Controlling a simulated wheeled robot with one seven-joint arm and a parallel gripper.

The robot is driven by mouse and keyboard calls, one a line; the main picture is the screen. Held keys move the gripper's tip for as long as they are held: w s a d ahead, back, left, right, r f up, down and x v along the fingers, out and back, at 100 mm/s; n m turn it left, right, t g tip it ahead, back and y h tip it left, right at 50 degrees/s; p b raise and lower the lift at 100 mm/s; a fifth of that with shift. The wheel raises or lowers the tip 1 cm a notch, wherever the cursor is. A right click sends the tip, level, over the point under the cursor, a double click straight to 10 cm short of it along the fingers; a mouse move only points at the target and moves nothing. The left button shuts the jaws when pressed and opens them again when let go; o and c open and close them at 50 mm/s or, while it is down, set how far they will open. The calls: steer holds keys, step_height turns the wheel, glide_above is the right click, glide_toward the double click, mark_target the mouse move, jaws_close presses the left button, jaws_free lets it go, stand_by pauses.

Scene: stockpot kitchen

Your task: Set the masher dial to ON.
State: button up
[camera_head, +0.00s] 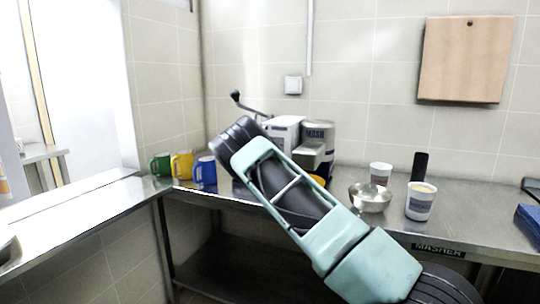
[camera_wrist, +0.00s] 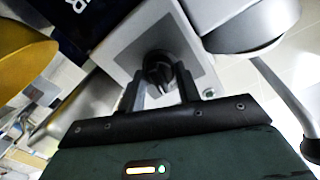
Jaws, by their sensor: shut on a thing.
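The masher dial (camera_wrist: 158,70) is a small black knob on a grey plate on the light housing (camera_wrist: 143,30) of the machine in the wrist view. My gripper (camera_wrist: 161,84) has one finger on each side of the knob and is shut on it. No ON mark can be read, so the dial's setting cannot be told. In the head view the white machine (camera_head: 285,128) stands on the counter against the wall. My arm hides the dial and the fingertips there.
Green (camera_head: 160,165), yellow (camera_head: 182,164) and blue (camera_head: 205,171) mugs stand left of my arm on the steel counter (camera_head: 330,178). A metal bowl (camera_head: 370,197) and two cups, one the front cup (camera_head: 420,203), stand to the right.

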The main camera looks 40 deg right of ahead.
steer(key=shift+m+y+b, duration=0.4)
steer(key=shift+m+b, duration=4.65)
steer(key=shift+m, duration=0.35)
steer(key=o, duration=1)
steer(key=v, duration=0.8)
steer(key=b+v, duration=0.1)
steer(key=v, duration=0.8)
steer(key=shift+s+a+f, duration=0.15)
steer(key=shift+s+f, duration=0.05)
steer(key=shift+s, duration=0.1)
steer(key=shift+a+t, duration=0.1)
steer(key=shift+t, duration=0.2)
